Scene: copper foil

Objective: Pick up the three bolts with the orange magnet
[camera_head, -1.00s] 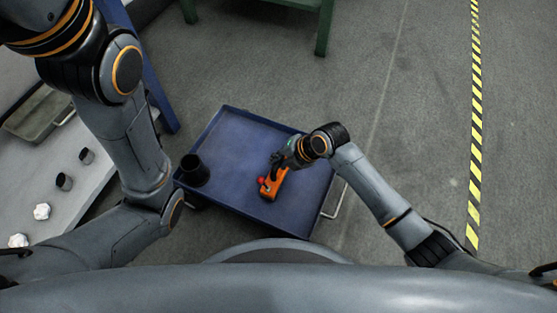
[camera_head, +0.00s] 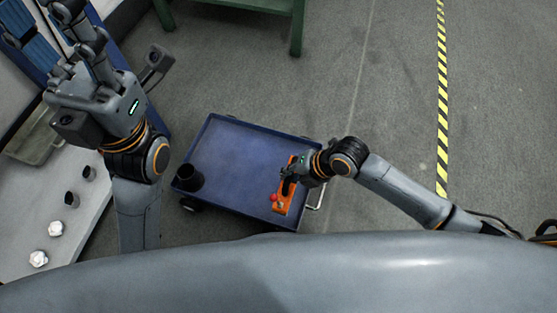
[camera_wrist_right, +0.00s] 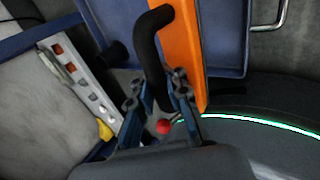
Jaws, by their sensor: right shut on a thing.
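The orange magnet (camera_head: 284,203) is a long bar with a red knob, over the right part of the blue cart's tray. In the right wrist view its orange bar (camera_wrist_right: 186,48) and curved black handle (camera_wrist_right: 148,55) show. My right gripper (camera_head: 290,180) is shut on the handle; its fingers flank it in the right wrist view (camera_wrist_right: 160,95). I cannot tell if the magnet touches the tray. My left gripper (camera_head: 82,38) is raised at the upper left; its jaw opening is unclear. I cannot make out any bolts.
The blue cart (camera_head: 232,120) carries a black cup (camera_head: 188,178) at its left. A pale table (camera_head: 85,225) at left holds two dark cylinders and two white lumpy pieces. A green bench (camera_head: 245,14) stands at the back. The floor at right is clear.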

